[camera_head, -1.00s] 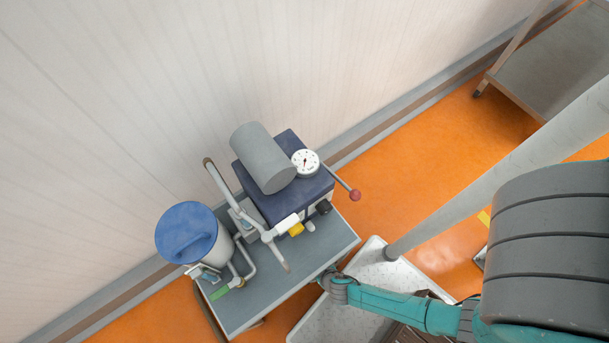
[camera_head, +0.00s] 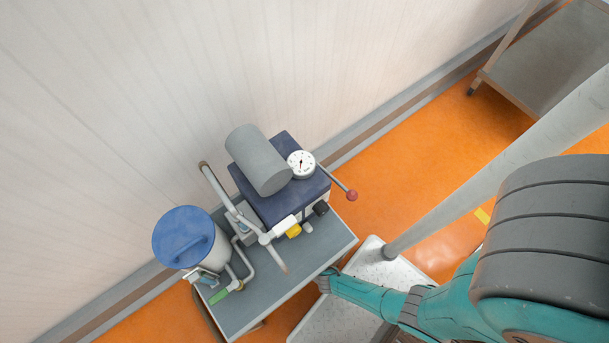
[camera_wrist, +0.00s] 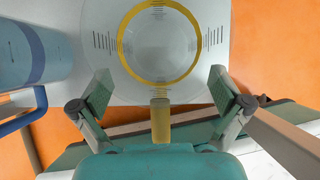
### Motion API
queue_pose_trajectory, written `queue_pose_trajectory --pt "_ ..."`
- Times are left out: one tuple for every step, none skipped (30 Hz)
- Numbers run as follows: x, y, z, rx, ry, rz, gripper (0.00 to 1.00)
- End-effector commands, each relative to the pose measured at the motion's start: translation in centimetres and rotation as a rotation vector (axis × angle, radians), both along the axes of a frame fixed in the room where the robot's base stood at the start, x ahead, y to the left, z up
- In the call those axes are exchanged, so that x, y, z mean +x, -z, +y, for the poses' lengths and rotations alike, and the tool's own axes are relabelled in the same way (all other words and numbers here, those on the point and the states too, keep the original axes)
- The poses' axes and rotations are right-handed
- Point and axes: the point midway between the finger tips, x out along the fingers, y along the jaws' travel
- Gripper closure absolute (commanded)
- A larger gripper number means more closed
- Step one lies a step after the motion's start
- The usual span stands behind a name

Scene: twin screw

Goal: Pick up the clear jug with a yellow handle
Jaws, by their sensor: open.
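The clear jug (camera_wrist: 200,68) shows large in the wrist view at top centre, with a yellow ring and dark graduation marks. Its yellow handle (camera_wrist: 160,122) points down the picture, toward my palm. My gripper (camera_wrist: 160,92) is open, with one finger on each side of the handle and gaps on both sides. Nothing is held. In the head view I cannot make out the jug, and my fingers are hidden low beside the cart's edge.
A blue cylinder (camera_wrist: 35,55) stands left of the jug in the wrist view. In the head view, a grey-topped cart (camera_head: 262,285) carries a pump unit and a blue-lidded pot (camera_head: 183,237). A pale post (camera_head: 450,210) rises right of it, from a white speckled platform (camera_head: 340,322).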

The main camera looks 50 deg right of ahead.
Motion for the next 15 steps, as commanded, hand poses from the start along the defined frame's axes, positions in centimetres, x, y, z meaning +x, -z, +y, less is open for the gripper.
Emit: queue_pose_trajectory --pt "0.17 0.25 -0.02 0.000 -0.001 0.001 0.00" --pt "0.25 0.35 -0.03 0.000 0.000 0.001 0.00" --pt "0.27 0.48 -0.04 0.000 0.000 0.002 0.00" --pt "0.28 0.53 -0.06 0.000 -0.001 0.002 0.00" --pt "0.29 0.57 -0.06 -0.001 -0.002 0.002 0.00" --pt "0.29 0.59 -0.06 0.001 -0.001 0.002 0.00" --pt "0.30 0.60 -0.05 0.001 -0.001 0.002 0.00" --pt "0.29 0.59 -0.06 0.001 -0.001 0.002 0.00" --pt "0.29 0.59 -0.05 0.001 -0.001 0.002 0.00" --pt "0.29 0.59 -0.05 0.001 -0.001 0.002 0.00" --pt "0.29 0.58 -0.05 0.001 -0.001 0.002 0.00" --pt "0.29 0.58 -0.05 0.001 -0.001 0.002 0.03" --pt "0.29 0.58 -0.05 0.001 -0.001 0.002 0.10" --pt "0.29 0.58 -0.05 0.001 -0.001 0.002 0.18" --pt "0.29 0.58 -0.05 0.001 -0.001 0.002 0.28"
